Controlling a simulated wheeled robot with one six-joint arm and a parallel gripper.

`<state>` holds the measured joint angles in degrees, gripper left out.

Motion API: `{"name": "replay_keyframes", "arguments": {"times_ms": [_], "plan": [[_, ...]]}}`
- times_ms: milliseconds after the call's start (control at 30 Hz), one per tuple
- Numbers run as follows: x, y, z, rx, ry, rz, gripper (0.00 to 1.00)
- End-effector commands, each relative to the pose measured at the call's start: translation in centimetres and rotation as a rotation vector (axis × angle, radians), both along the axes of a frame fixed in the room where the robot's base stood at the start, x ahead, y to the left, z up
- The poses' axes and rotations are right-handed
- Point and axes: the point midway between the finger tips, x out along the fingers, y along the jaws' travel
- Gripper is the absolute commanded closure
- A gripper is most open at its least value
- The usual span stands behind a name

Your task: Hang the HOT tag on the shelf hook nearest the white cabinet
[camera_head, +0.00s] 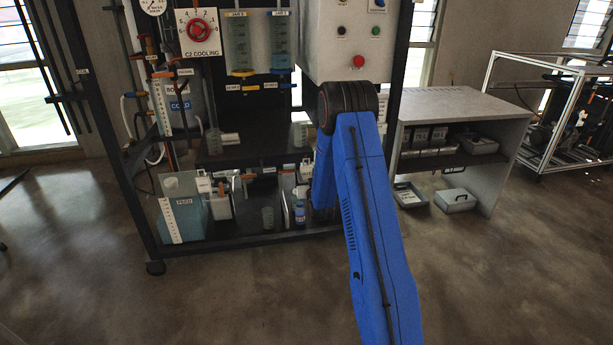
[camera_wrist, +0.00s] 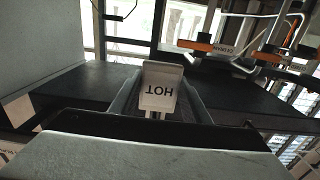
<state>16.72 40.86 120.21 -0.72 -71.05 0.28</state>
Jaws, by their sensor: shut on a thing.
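The HOT tag (camera_wrist: 160,88) is a white plate whose lettering appears upside down in the wrist view. My gripper (camera_wrist: 156,112) is shut on its narrow lower part, with a finger on each side. In the head view my blue arm hides the gripper and the tag. A white cabinet (camera_head: 345,30) with a red button is mounted at the rack's upper right. A pale flat panel (camera_wrist: 35,40) fills the upper left of the wrist view. A thin dark bent wire (camera_wrist: 122,17), possibly a hook, shows near the top there. I cannot make out the shelf hooks in the head view.
The dark rack shelf (camera_head: 250,153) holds small items. Orange-handled valves (camera_wrist: 196,45) and pipes are at right in the wrist view. A grey bench (camera_head: 470,104) with boxes stands right of the rack. The floor (camera_head: 250,295) in front is clear.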

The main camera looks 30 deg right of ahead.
Motion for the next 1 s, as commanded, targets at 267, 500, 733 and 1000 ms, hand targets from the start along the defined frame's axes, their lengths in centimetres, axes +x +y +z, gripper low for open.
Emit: {"name": "replay_keyframes", "arguments": {"times_ms": [267, 500, 733, 1000], "plan": [[0.0, 0.0, 0.0, 0.0, 0.0, 0.0, 0.36], [-0.6, 0.2, 0.0, 0.0, 0.0, 0.0, 0.36], [-2.8, 0.8, 0.0, 0.001, 0.002, 0.0, 0.36], [-5.3, 1.5, 0.0, 0.0, 0.0, 0.0, 0.36]]}}
